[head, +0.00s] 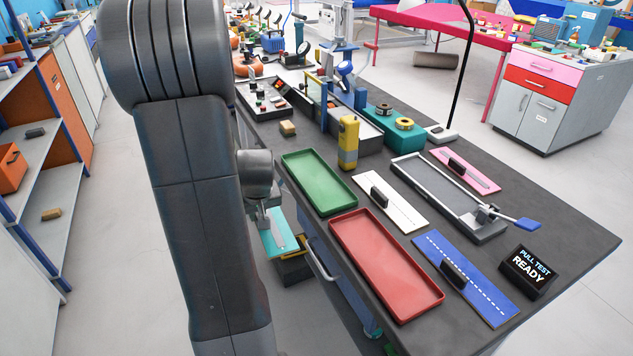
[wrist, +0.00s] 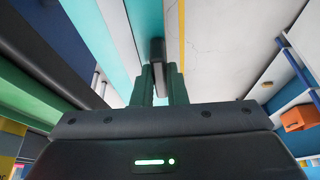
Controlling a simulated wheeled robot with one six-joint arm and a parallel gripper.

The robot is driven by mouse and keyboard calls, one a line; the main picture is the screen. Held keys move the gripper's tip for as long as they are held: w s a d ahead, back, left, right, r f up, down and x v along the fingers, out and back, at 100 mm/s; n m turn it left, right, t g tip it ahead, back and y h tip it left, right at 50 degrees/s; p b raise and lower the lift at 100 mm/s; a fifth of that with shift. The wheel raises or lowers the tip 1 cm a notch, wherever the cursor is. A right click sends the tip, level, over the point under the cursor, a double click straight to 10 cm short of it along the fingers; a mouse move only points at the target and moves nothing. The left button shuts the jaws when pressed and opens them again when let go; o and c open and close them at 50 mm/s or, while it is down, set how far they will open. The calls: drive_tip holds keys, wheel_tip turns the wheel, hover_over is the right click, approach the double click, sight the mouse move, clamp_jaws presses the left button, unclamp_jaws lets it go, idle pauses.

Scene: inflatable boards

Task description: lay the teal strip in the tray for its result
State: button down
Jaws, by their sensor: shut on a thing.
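My gripper (head: 264,218) hangs beside the bench's left edge in the head view, with my arm in front of part of it. It is shut on the teal strip (head: 271,243), which has a pale grey band and is held off the bench. In the wrist view, the fingers (wrist: 160,82) close on a black handle (wrist: 158,52) with the teal strip (wrist: 147,18) beyond. An empty green tray (head: 318,182) and an empty red tray (head: 385,265) lie on the bench, right of my gripper. The pull-test display (head: 530,268) reads "PULL TEST READY".
White (head: 400,210), pink (head: 478,178) and blue (head: 483,293) strips with black handles lie on the bench (head: 590,225). A grey clamp frame (head: 423,170) with a blue lever stands among them. A yellow device (head: 348,142) stands behind the green tray. Shelves (head: 35,185) are at left.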

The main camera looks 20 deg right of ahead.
drive_tip(key=s+d+r, duration=0.3)
drive_tip(key=d+r, duration=0.3)
drive_tip(key=d, duration=0.2)
drive_tip(key=s+d+r, duration=0.3)
drive_tip(key=d+r, duration=0.3)
drive_tip(key=d, duration=0.3)
drive_tip(key=shift+r+n, duration=0.25)
drive_tip(key=shift+n, duration=0.15)
